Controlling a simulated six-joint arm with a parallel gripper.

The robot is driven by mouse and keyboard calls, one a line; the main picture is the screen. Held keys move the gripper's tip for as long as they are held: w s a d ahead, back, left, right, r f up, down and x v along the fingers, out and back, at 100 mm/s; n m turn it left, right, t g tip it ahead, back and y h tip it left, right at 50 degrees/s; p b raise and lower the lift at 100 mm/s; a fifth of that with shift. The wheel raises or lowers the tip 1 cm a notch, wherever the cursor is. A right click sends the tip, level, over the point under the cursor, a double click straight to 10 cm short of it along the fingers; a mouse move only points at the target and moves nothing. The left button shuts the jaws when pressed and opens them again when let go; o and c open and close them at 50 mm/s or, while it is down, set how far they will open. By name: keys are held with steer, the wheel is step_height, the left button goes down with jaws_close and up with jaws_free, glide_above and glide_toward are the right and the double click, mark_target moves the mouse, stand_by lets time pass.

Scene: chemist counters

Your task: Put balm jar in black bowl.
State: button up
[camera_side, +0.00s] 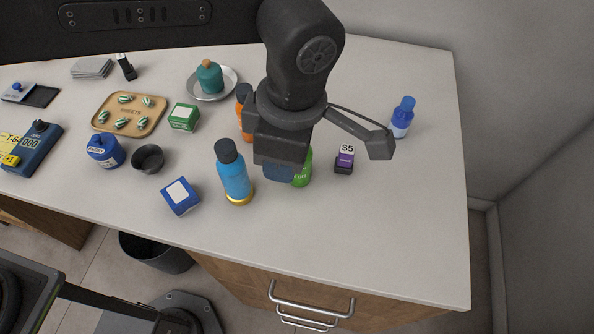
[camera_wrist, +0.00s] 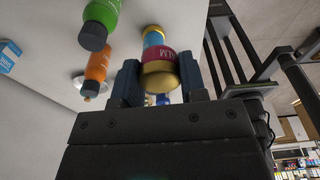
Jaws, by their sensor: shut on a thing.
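The balm jar (camera_wrist: 158,66), with a magenta label and gold lid, sits between my gripper's fingers (camera_wrist: 160,82) in the wrist view. My gripper is shut on it. In the side view my gripper (camera_side: 279,172) is low over the counter, right of the blue bottle, and the jar is hidden behind it. I cannot tell whether the jar touches the counter. The small black bowl (camera_side: 148,158) stands on the counter to the left, between the round blue jar and the blue box. Its inside looks empty.
A tall blue bottle (camera_side: 235,177) stands between my gripper and the bowl. A blue box (camera_side: 180,196), green box (camera_side: 184,117) and blue jar (camera_side: 105,150) are near the bowl. A green bottle (camera_side: 302,168) and orange bottle (camera_side: 242,125) are close to my gripper. The counter's right front is clear.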

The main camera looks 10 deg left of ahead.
steer(key=w+a, duration=0.1)
steer(key=a, duration=0.2)
steer(key=w+a+n, duration=0.1)
steer(key=w+a, duration=0.1)
steer(key=a, duration=0.1)
steer(key=w+a+n, duration=0.1)
steer(key=a, duration=0.2)
steer(key=shift+w+a+r, duration=0.3)
steer(key=shift+a+r, duration=0.05)
steer(key=w+a+n, duration=0.2)
steer(key=a, duration=0.9)
steer(key=n, duration=0.2)
glide_above(148, 165)
step_height(148, 165, down, 5)
steer(key=shift+g, duration=0.4)
steer(key=shift+w+d+f, duration=0.1)
steer(key=shift+d+f, duration=0.1)
steer(key=shift+f, duration=2.15)
steer(key=shift+w+d+f, duration=0.1)
steer(key=shift+d+f, duration=0.05)
steer(key=shift+f, duration=2.15)
steer(key=o, duration=1)
